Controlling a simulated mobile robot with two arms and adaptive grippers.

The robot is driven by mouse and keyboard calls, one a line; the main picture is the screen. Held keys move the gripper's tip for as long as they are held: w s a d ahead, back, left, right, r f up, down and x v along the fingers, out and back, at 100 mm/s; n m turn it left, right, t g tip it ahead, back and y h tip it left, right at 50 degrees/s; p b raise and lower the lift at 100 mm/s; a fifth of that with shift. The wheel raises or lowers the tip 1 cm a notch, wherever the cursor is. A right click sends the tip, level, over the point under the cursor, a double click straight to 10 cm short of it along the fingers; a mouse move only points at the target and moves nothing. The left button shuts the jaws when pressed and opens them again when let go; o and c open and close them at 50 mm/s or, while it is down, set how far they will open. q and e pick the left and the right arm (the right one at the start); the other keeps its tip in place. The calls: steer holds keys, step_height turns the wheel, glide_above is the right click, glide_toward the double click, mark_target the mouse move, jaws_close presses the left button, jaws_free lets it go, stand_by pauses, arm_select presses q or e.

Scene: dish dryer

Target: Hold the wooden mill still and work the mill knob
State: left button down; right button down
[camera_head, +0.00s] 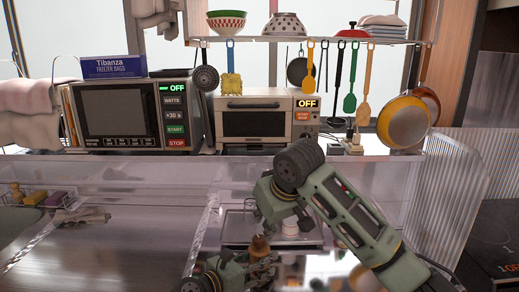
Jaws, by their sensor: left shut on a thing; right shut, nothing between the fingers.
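The wooden mill (260,244) shows as a small brown rounded top low in the middle of the head view. Its lower part is hidden by my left gripper. My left gripper (262,267) is at the bottom of the view, shut on the mill from the left. My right gripper (265,228) points down just above the mill's top, shut with nothing between its fingers. Its fingers are small and dark here, so I cannot tell whether they touch the knob. The knob itself cannot be made out apart from the mill's top.
A clear shelf (140,178) runs behind the grippers. On the counter at the back stand a microwave (115,112) and a toaster oven (252,124). Utensils and pans (404,122) hang from a rack. The left worktop (110,255) is mostly clear.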

arm_select(q)
steer(key=c, duration=0.8)
jaws_free()
steer(key=shift+c, duration=0.2)
